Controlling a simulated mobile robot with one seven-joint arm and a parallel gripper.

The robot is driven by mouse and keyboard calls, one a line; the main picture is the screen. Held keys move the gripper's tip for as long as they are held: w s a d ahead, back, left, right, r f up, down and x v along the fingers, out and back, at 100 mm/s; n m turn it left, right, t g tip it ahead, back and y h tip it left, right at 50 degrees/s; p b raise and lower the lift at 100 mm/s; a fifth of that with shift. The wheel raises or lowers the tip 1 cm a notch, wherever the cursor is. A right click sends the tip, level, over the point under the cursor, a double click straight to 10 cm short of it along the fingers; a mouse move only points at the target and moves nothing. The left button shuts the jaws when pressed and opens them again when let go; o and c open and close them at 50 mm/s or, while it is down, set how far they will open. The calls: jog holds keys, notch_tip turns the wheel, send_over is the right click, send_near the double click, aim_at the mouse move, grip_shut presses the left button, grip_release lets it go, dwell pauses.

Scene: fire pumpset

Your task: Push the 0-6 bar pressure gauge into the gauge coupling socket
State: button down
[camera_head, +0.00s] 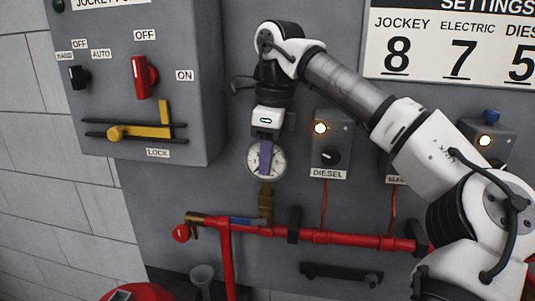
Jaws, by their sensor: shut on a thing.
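The round white-faced pressure gauge (253,164) is upright in front of the grey panel, its dial towards the camera. My gripper (266,157) points down and is shut on the gauge. A purple finger crosses the middle of the dial and hides part of its markings, so I cannot read the range. The brass gauge coupling socket (265,207) stands upright on the red pipe, directly below the gauge. Brass shows right up to the gauge's lower edge. I cannot tell whether the gauge's stem is apart from the socket, touching it or inside it.
A blue-handled valve lever (245,221) lies along the red pipe (340,238). The diesel control box (332,145) is close on the right. The jockey pump cabinet (150,90) juts out on the left. A red hose valve end (181,233) is at lower left.

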jog(key=shift+w+r+p, duration=0.35)
jog(key=shift+p, duration=0.3)
jog(key=shift+s+r, duration=0.1)
jog(key=shift+r, duration=0.2)
dwell(0.8)
jog(key=shift+f+b, duration=0.85)
jog(key=shift+f, duration=0.95)
jog(key=c, duration=1.1)
grip_release()
jog(key=shift+o, duration=0.2)
jog(key=r, duration=0.7)
jog(key=shift+s+d+r+b, duration=0.1)
jog(key=shift+d+r+b, duration=0.15)
jog(key=shift+d+b, duration=0.1)
jog(key=shift+f, duration=0.1)
